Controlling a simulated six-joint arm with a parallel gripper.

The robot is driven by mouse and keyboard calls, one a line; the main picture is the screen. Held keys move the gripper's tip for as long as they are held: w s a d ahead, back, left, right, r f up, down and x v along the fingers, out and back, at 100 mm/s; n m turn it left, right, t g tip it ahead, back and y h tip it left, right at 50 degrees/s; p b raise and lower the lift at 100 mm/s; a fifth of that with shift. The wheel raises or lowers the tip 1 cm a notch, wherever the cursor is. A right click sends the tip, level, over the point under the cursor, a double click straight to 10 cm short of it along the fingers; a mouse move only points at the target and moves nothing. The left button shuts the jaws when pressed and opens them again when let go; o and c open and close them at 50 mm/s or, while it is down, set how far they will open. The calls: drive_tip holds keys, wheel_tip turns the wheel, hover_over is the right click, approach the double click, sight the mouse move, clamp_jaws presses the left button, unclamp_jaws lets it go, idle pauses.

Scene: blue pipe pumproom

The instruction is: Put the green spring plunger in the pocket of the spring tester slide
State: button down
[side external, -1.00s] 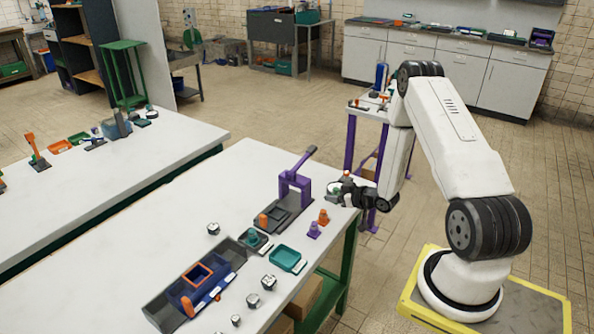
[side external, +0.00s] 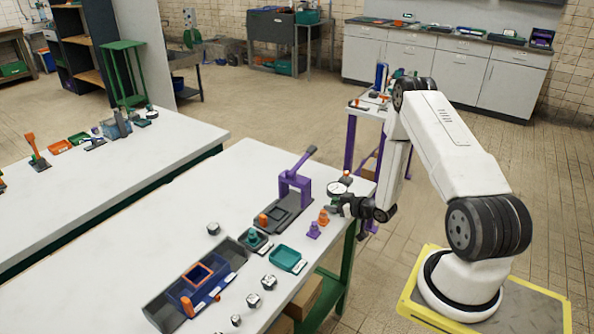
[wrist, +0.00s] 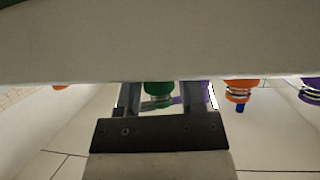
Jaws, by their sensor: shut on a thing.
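The green spring plunger (wrist: 158,92) is between the two fingers of my gripper (wrist: 160,100) in the wrist view, and the gripper is shut on it. In the side view my gripper (side external: 333,205) is low at the table's right edge, close to the orange and purple plungers; the green plunger is too small or hidden to make out there. The spring tester (side external: 293,188) is a purple lever press on a dark grey base, left of my gripper.
An orange plunger (side external: 323,217) and a purple plunger (side external: 314,230) stand beside my gripper. A round white-topped item (side external: 338,188) is just behind it. A teal tray (side external: 284,259), a blue bin (side external: 210,283) and several small blocks lie nearer the front. The table's left part is clear.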

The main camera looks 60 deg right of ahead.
drive_tip(key=shift+f, duration=0.15)
drive_tip(key=shift+c, duration=1.1)
unclamp_jaws()
drive_tip(key=shift+s, duration=0.1)
drive_tip(key=v, duration=0.7)
drive_tip(key=shift+s, duration=0.25)
drive_tip(key=shift+a, duration=0.1)
